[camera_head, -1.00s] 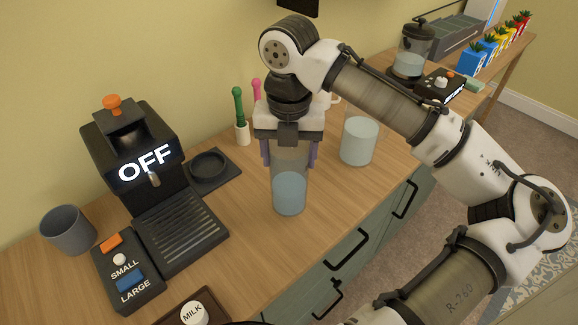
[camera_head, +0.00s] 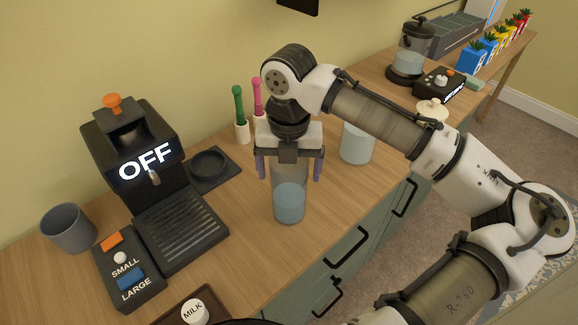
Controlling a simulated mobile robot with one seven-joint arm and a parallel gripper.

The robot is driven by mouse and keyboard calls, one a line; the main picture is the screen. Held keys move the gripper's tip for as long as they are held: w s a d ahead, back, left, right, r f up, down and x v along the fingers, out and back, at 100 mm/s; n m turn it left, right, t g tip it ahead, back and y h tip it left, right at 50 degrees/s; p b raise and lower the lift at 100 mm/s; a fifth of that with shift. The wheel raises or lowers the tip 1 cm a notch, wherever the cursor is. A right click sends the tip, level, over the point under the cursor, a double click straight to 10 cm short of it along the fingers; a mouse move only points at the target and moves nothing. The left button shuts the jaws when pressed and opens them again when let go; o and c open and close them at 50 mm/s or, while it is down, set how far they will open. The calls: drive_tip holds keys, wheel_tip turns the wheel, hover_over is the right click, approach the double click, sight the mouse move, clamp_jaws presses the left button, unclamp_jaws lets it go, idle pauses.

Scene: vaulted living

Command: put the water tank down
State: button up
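The water tank (camera_head: 289,200), a clear container partly filled with bluish water, stands upright on the wooden counter in the middle of the head view. My gripper (camera_head: 289,166) is above it, pointing down, with one purple finger on each side of its upper part. The fingers are spread, and a narrow gap shows between each finger and the tank wall, so the gripper looks open. The tank's top is hidden behind my gripper.
A second clear container with water (camera_head: 357,146) stands just to the right, partly behind my arm. The black coffee machine (camera_head: 180,235), reading OFF, is to the left. Green (camera_head: 239,110) and pink (camera_head: 258,98) handled tools stand behind. Free counter lies in front of the tank.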

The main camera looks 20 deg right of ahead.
wheel_tip(320, 180, up, 12)
drive_tip(key=shift+r, duration=0.15)
idle(0.5)
